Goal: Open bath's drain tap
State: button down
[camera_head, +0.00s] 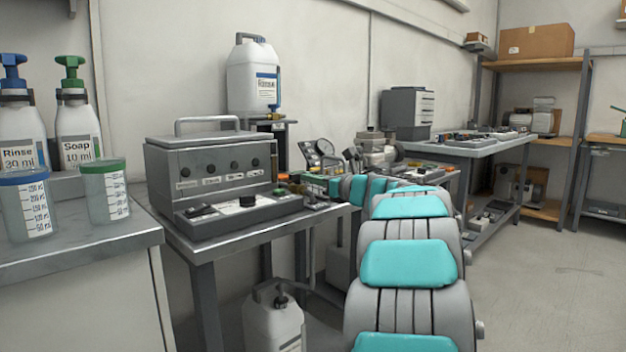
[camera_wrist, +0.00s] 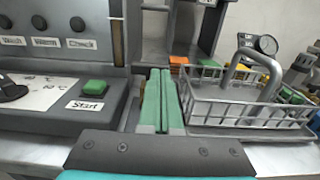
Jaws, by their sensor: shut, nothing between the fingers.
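The bath (camera_head: 210,165) is a grey metal box with a lid handle and a row of knobs, standing on the metal table. Its front and sloping panel with a green Start button (camera_wrist: 94,86) fill the left of the wrist view.
A white jug with a yellow tap (camera_head: 253,80) stands on a raised stand behind. Another white jug (camera_head: 273,325) is under the table. A counter (camera_head: 80,240) with bottles is at left.

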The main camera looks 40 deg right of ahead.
jog(key=shift+d+y, duration=0.15)
jog(key=shift+y, duration=0.15)
jog(key=shift+n+y, duration=0.5)
